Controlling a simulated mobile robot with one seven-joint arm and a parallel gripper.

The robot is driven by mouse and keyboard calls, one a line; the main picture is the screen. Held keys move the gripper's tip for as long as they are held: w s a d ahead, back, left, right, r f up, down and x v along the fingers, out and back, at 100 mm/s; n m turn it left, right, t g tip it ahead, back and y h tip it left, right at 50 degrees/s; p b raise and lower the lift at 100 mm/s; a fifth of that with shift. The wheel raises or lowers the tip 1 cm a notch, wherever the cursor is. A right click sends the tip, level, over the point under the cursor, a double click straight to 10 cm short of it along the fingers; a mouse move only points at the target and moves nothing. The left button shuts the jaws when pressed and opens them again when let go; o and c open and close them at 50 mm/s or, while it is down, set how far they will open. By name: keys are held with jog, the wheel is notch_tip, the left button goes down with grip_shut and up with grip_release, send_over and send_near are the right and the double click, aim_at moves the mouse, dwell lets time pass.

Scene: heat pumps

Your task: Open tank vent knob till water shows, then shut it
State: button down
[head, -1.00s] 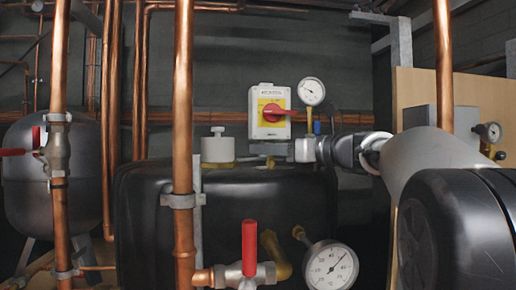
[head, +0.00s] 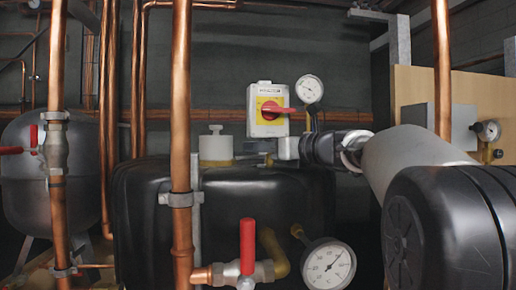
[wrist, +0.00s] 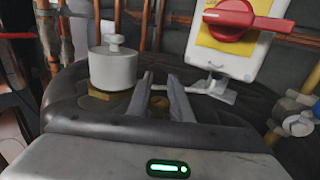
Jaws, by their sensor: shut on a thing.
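The black tank (head: 225,205) stands in the middle of the head view. My gripper (head: 252,157) reaches in from the right, low over the tank top. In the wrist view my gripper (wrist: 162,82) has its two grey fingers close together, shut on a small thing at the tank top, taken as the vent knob. The fingers hide most of it; a little brass-yellow shows between them. A white cylindrical cap (head: 216,147) with a small top piece stands left of the fingers, apart from them; it also shows in the wrist view (wrist: 112,68). No water is visible.
A white and yellow switch box with a red handle (head: 275,108) and a dial gauge (head: 309,89) stand just behind my gripper. A copper pipe (head: 181,100) rises in front of the tank. A red-handled valve (head: 247,245) and gauge (head: 328,264) are low in front.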

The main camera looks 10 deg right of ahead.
jog(key=shift+d+m+t+h, duration=0.1)
jog(key=shift+m+t+h, duration=0.2)
jog(key=shift+m+h, duration=0.15)
jog(key=c, duration=1.6)
grip_release()
jog(key=b+v, duration=0.2)
jog(key=v, duration=1.5)
jog(key=shift+s, duration=0.2)
